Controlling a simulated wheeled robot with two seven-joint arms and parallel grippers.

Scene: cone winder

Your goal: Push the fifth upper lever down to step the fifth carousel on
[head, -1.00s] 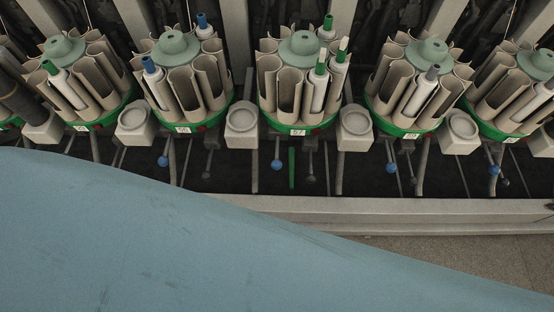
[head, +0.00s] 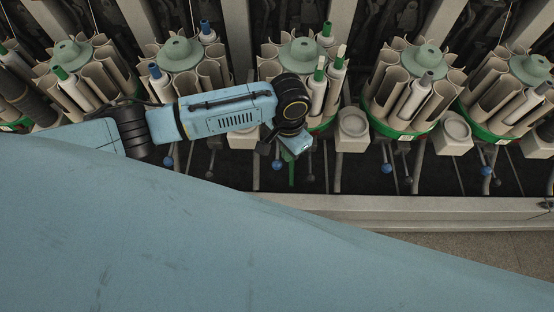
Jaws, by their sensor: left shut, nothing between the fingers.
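Several carousels of upright tubes stand in a row, among them a middle one (head: 303,52) and one to its right (head: 425,57). Below them hang levers with blue balls (head: 277,165), (head: 386,168) and lower levers with dark knobs (head: 310,178). I cannot tell by number which is the fifth. My left gripper (head: 292,152) is shut and empty, in front of the middle carousel's base, close above and right of its blue ball. Contact with a lever cannot be told. My wrist hides the carousel's lower front. My right gripper is out of view.
Pale boxes with round cups (head: 352,124) jut out between the carousels. A pale rail (head: 400,210) runs along the front below the levers. A green rod (head: 291,176) stands just below my left gripper. Floor shows at the lower right.

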